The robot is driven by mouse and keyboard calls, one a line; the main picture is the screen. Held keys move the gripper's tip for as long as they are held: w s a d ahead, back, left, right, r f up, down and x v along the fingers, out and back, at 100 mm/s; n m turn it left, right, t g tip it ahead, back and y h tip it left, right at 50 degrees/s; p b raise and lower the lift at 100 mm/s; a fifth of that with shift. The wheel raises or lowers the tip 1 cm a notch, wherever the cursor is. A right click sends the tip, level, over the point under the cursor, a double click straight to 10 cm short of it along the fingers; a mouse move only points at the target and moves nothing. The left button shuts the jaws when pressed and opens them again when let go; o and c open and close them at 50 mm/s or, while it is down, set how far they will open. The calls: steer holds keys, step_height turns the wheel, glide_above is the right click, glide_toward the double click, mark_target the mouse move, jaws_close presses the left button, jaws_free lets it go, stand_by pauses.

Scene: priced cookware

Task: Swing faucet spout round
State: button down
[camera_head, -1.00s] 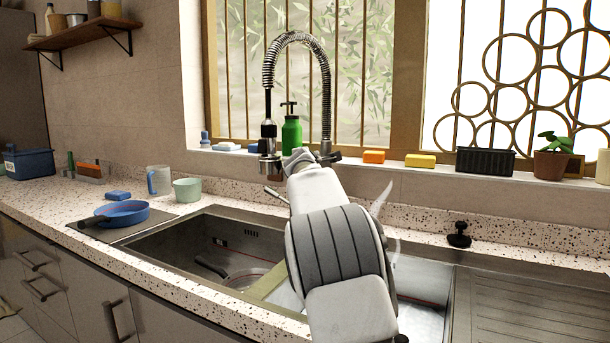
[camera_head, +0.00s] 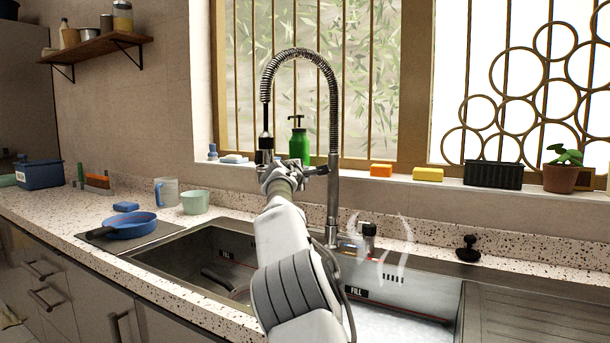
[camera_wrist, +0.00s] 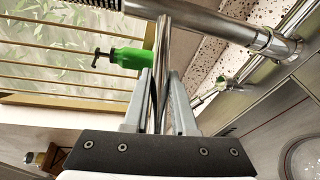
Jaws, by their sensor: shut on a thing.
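The tall faucet (camera_head: 334,130) has a coiled spring hose arching to the left and down to a dark spray head (camera_head: 265,143). A short bar runs left from its upright pipe at window-sill height. My gripper (camera_head: 283,174) is at that bar, left of the upright, and partly hides it and the lower spray head. In the wrist view, a thin metal bar (camera_wrist: 163,50) passes between the two fingers of my gripper (camera_wrist: 161,80), which is shut on it. The thicker upright pipe (camera_wrist: 235,33) crosses at the upper right.
A green soap bottle (camera_head: 299,143) stands on the sill close behind my gripper. The steel sink (camera_head: 405,290) lies below, with a dark-handled pan partly hidden in its left part. A blue pan (camera_head: 130,225), a mug (camera_head: 166,191) and a green cup (camera_head: 195,201) stand left on the counter.

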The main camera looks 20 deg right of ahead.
steer(key=c, duration=0.7)
jaws_free()
steer(key=shift+c, duration=0.2)
steer(key=shift+a, duration=0.1)
steer(key=b+v, duration=0.5)
steer(key=v, duration=1.2)
steer(key=shift+s, duration=0.2)
